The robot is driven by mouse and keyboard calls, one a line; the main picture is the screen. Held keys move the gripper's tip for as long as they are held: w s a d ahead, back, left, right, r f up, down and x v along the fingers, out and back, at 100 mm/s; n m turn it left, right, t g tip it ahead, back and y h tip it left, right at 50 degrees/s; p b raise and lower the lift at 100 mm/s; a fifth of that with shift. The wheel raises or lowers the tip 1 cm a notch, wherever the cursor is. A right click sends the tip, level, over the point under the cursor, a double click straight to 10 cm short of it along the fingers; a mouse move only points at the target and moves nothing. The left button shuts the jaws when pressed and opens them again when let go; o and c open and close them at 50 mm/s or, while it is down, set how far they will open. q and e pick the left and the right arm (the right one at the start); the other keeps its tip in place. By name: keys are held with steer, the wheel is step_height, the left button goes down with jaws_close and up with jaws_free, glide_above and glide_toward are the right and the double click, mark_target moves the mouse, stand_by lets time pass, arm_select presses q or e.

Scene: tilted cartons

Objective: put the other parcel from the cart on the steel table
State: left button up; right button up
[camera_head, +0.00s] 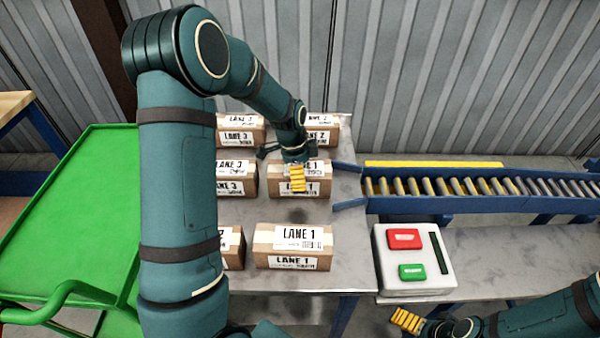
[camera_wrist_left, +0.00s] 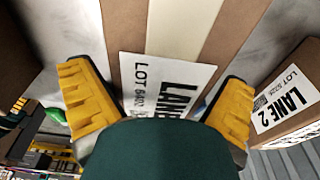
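The green cart (camera_head: 95,190) stands at the left; its visible top is bare, and my left arm hides part of its right side. The steel table (camera_head: 345,222) carries several brown cartons with white LANE labels. My left gripper (camera_head: 297,172) points down at the middle-row LANE 1 parcel (camera_head: 322,188). In the left wrist view this parcel (camera_wrist_left: 185,30) lies between the two spread yellow fingers (camera_wrist_left: 160,105), with a small gap at the right finger. My right gripper (camera_head: 408,320) is low at the right, away from the parcels; its finger spacing is unclear.
A front LANE 1 carton (camera_head: 292,248), a LANE 3 carton (camera_head: 235,178) and a back LANE 2 carton (camera_head: 322,135) stand close by. A control box (camera_head: 412,258) with red and green buttons and a roller conveyor (camera_head: 470,188) are at the right. Bare table lies between the middle and front rows.

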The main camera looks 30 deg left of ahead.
arm_select(q)
step_height(320, 180, up, 12)
steer(key=a+p, duration=0.1)
steer(key=p, duration=0.1)
steer(key=shift+s+a, duration=0.25)
steer(key=shift+s, duration=0.2)
steer(key=shift+f, duration=0.1)
stand_by(0.3)
